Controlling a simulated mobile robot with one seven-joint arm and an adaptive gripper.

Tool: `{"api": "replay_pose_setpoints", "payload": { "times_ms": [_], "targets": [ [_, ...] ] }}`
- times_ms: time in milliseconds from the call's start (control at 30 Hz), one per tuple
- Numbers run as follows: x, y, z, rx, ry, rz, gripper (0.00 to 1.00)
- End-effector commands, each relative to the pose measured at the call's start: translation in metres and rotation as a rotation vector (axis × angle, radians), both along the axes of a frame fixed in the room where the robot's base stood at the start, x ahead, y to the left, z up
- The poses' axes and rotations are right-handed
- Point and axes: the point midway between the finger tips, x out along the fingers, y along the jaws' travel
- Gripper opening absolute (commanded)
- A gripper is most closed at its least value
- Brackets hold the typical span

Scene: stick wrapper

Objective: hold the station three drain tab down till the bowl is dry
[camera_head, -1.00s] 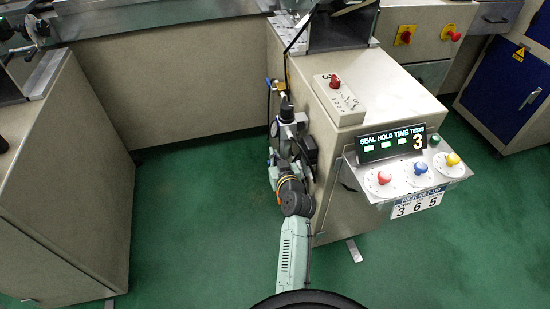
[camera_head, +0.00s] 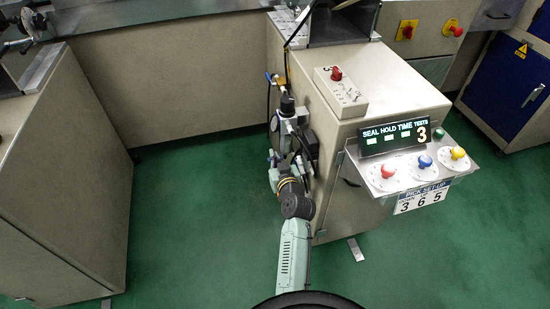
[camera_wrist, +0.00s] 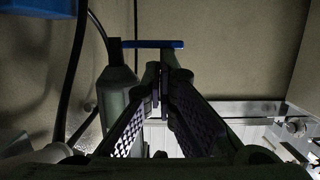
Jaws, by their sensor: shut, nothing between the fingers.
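My gripper (camera_wrist: 161,85) is shut and empty in the wrist view, its fingertips meeting near the middle. A thin blue bar (camera_wrist: 150,44), which looks like the drain tab, lies just past the tips and sticks out sideways from a dark neck. I cannot tell whether the tips touch it. A grey-green tapered cylinder (camera_wrist: 115,96), probably the bowl, stands left of the fingers, partly hidden by one; its contents cannot be seen. In the head view my arm reaches to fittings (camera_head: 287,108) on the beige cabinet's left side; the tab cannot be made out there.
The beige cabinet (camera_head: 385,85) carries a switch box (camera_head: 340,91), a display (camera_head: 393,138) and a shelf with red, blue and yellow knobs. A dark hose (camera_wrist: 73,75) runs left of the cylinder. Another cabinet (camera_head: 60,190) stands left, with open green floor between.

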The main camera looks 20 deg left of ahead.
Motion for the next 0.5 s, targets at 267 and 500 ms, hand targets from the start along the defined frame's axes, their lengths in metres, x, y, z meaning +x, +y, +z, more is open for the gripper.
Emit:
{"api": "replay_pose_setpoints", "payload": {
  "times_ms": [267, 500],
  "targets": [
    [-0.0022, -0.0005, -0.0093, -0.009, 0.018, 0.002, 0.00],
    [-0.0029, -0.0005, -0.0114, -0.010, 0.022, 0.003, 0.00]
  ]
}}
